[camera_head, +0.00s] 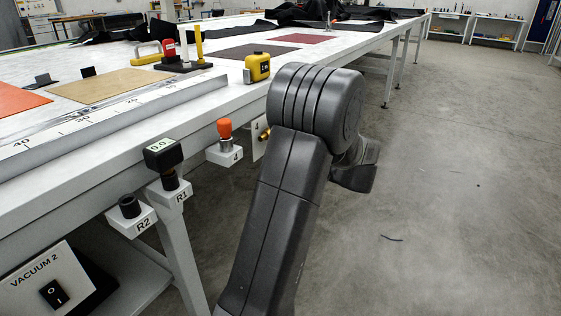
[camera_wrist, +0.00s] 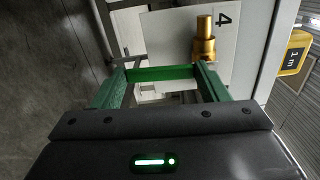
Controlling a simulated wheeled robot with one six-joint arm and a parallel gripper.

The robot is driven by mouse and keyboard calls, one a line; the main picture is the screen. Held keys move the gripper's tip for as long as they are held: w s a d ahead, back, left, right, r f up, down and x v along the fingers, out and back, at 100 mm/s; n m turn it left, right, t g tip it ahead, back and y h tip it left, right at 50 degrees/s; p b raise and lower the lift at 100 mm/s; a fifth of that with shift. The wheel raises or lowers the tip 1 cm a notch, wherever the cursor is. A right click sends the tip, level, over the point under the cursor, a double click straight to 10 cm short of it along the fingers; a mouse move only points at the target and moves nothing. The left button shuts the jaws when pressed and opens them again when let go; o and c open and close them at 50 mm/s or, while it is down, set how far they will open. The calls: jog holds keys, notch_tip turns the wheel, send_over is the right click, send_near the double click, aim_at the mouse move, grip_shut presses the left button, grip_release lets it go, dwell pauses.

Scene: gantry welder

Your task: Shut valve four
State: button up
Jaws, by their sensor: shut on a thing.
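The white plate marked 4 (camera_wrist: 165,35) stands in the upper middle of the wrist view, with a brass valve fitting (camera_wrist: 205,42) on it. In the head view, part of this plate (camera_head: 258,147) and the brass fitting (camera_head: 265,134) show left of my arm. My gripper (camera_wrist: 160,76) has its green fingers on either side of a green bar (camera_wrist: 160,73), which looks like the handle of valve four, and is shut on it. How the bar joins the fitting is not clear. My arm hides the gripper in the head view.
An orange knob (camera_head: 225,128) sits on another bracket marked 4, left of the plate. Posts R1 (camera_head: 171,180) and R2 (camera_head: 129,206) and a vacuum switch (camera_head: 53,293) line the table's edge. A yellow tape measure (camera_head: 257,67) lies on the table (camera_head: 210,82).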

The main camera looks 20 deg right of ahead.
dwell(0.3)
jog(key=o, duration=1.4)
jog(key=shift+d, duration=0.15)
jog(key=p+v, duration=0.3)
jog(key=v, duration=1)
jog(key=shift+s+d+p, duration=0.2)
jog(key=shift+s+p, duration=0.05)
jog(key=shift+p, duration=0.1)
jog(key=shift+w+a, duration=0.1)
jog(key=b+x, duration=0.3)
jog(key=x, duration=1)
jog(key=shift+w+a+b, duration=0.2)
jog(key=shift+b, duration=0.2)
